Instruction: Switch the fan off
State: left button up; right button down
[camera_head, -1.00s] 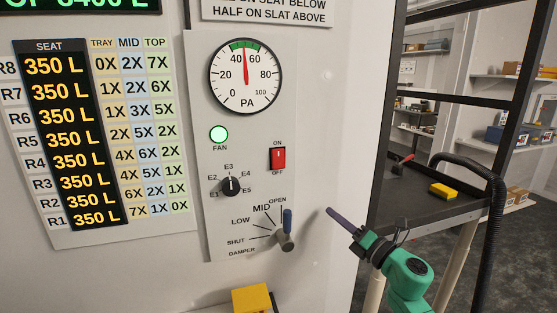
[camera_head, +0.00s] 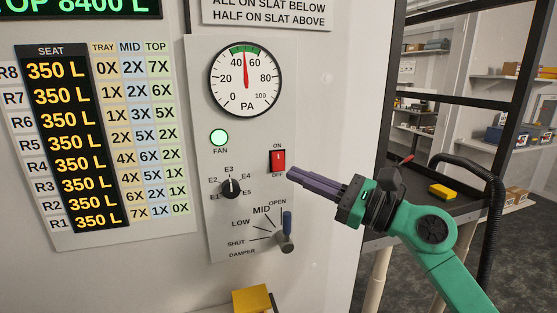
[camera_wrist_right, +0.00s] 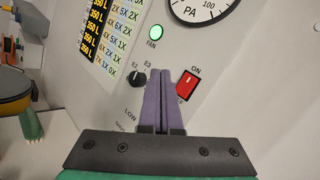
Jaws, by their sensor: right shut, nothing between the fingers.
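The red fan rocker switch (camera_head: 278,161) sits on the grey control panel (camera_head: 225,55), between the ON and OFF labels. It also shows in the right wrist view (camera_wrist_right: 187,84), right of my fingertips. The green FAN lamp (camera_head: 219,138) is lit. The gauge (camera_head: 245,79) needle points near 50 PA. My right gripper (camera_head: 291,176) is shut and empty, with its purple fingertips just right of and slightly below the switch in the head view. I cannot tell if they touch the panel. In the right wrist view the fingers (camera_wrist_right: 160,75) lie together, pointing at the panel. My left gripper is not in view.
The selector knob (camera_head: 231,186) points up towards E3. The damper lever (camera_head: 286,232) with a blue handle is below. A yellow block (camera_head: 252,299) stands at the bottom.

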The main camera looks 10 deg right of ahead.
aim_at(273, 158)
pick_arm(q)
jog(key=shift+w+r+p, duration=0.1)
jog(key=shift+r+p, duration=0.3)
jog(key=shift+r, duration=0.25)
pick_arm(e)
jog(key=w+f, duration=0.1)
jog(key=w, duration=0.6)
jog(key=shift+w+a, duration=0.25)
jog(key=shift+f, duration=0.1)
dwell(0.9)
jog(key=shift+w+b, duration=0.35)
jog(key=shift+w, duration=0.05)
pick_arm(q)
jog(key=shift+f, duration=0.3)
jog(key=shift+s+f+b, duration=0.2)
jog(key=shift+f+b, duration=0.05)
jog(key=shift+b, duration=0.05)
pick_arm(e)
jog(key=shift+d+r, duration=0.15)
jog(key=shift+r, duration=0.1)
dwell(0.5)
